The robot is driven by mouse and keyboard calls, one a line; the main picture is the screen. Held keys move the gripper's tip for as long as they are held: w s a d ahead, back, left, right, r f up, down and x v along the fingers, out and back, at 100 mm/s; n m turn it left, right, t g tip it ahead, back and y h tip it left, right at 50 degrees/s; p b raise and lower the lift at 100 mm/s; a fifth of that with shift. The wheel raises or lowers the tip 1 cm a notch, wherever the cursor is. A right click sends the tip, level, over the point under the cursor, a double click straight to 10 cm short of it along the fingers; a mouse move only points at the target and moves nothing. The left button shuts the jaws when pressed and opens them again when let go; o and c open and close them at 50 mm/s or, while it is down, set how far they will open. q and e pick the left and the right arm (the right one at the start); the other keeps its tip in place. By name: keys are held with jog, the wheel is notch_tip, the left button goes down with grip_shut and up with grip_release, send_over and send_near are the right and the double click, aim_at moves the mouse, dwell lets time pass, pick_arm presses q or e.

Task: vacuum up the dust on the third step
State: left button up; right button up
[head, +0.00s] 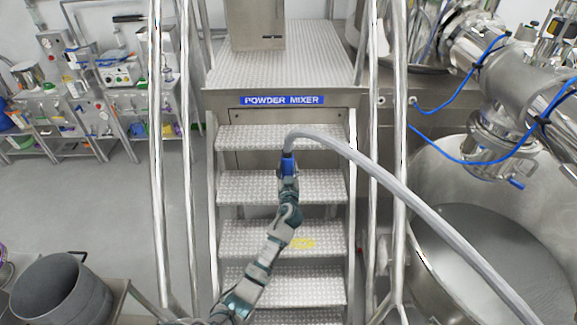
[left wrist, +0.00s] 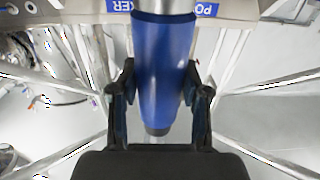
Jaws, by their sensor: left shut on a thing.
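A metal staircase with ribbed treads leads up to a platform. A yellow dust patch (head: 300,243) lies on the right half of a middle tread (head: 240,238), which is the third from the bottom of those in view. My left gripper (head: 288,176) is shut on the blue handle (head: 288,163) of the vacuum hose, above and beyond the dust in the picture. The blue handle (left wrist: 165,70) also shows between both fingers in the left wrist view. The grey hose (head: 400,190) bends from the handle and runs to the lower right. My right gripper is not in view.
Shiny handrails (head: 157,150) stand on both sides of the stairs. A "POWDER MIXER" sign (head: 284,100) marks the platform edge. A large steel vessel (head: 440,290) stands at right, a grey bucket (head: 62,292) at lower left. Shelves line the left wall; floor before them is clear.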

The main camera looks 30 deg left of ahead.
pick_arm(q)
jog(key=f+b, duration=0.1)
jog(key=f, duration=0.1)
jog(key=f+b, duration=0.1)
jog(key=f, duration=0.1)
jog(key=f+b, duration=0.2)
jog(key=shift+a+f, duration=0.2)
jog(key=shift+a, duration=0.15)
jog(key=shift+d+f+b, duration=0.25)
jog(key=shift+f+b, duration=0.1)
jog(key=shift+f, duration=0.25)
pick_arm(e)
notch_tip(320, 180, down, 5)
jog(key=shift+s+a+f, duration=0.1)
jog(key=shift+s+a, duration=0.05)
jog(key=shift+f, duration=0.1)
pick_arm(q)
jog(key=w+d+b, duration=0.5)
jog(key=d+b, duration=0.2)
jog(key=d, duration=0.2)
jog(key=shift+w+d+r+b, duration=0.15)
jog(key=shift+w+b, duration=0.1)
jog(key=shift+b, duration=0.1)
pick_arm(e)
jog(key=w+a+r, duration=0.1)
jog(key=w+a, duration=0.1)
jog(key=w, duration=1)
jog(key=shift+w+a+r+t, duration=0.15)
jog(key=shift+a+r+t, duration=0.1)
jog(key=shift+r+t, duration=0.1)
